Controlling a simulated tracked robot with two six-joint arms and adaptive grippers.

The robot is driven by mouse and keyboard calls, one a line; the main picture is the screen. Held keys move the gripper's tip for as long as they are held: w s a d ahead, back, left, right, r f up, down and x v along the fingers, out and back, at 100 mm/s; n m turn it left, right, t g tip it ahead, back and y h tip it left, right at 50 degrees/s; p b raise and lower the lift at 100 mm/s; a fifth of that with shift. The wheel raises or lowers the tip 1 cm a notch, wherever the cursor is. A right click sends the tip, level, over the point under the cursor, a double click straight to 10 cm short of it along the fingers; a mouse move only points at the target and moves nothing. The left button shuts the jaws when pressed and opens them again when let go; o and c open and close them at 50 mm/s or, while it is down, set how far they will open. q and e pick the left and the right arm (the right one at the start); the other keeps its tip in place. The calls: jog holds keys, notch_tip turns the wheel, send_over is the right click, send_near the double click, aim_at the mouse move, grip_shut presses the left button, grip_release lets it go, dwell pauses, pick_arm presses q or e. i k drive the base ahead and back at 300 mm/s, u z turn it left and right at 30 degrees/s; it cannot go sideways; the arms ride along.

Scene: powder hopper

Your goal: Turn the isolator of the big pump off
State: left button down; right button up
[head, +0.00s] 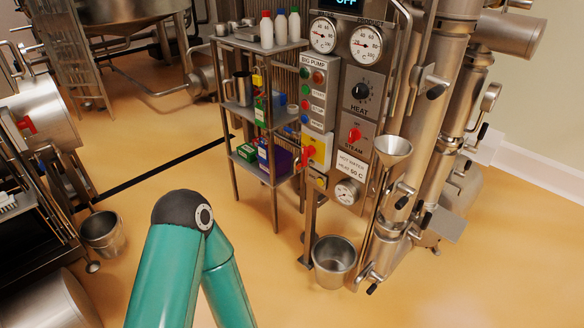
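The grey BIG PUMP panel (318,98) stands at the centre, with a green, a red and a blue button among its controls. Below it is the isolator, a yellow plate (322,146) with a red handle (308,154). The handle looks tilted, but its exact position is too small to read. One of my teal arms rises from the bottom with its dark joint left of the shelf, well apart from the isolator. Neither of my grippers shows.
A metal shelf rack (243,107) with bottles and boxes stands just left of the panel. Right of the isolator are a red STEAM switch (355,135), a HEAT knob (361,91) and a funnel (393,149). A bucket (334,262) stands below. The front floor is clear.

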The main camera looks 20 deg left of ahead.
aim_at(308, 152)
jog(key=u, duration=0.85)
jog(key=i, duration=1)
jog(key=u, duration=0.5)
jog(key=k, duration=0.75)
jog(key=u, duration=0.25)
jog(key=i, duration=0.8)
jog(key=z, duration=0.1)
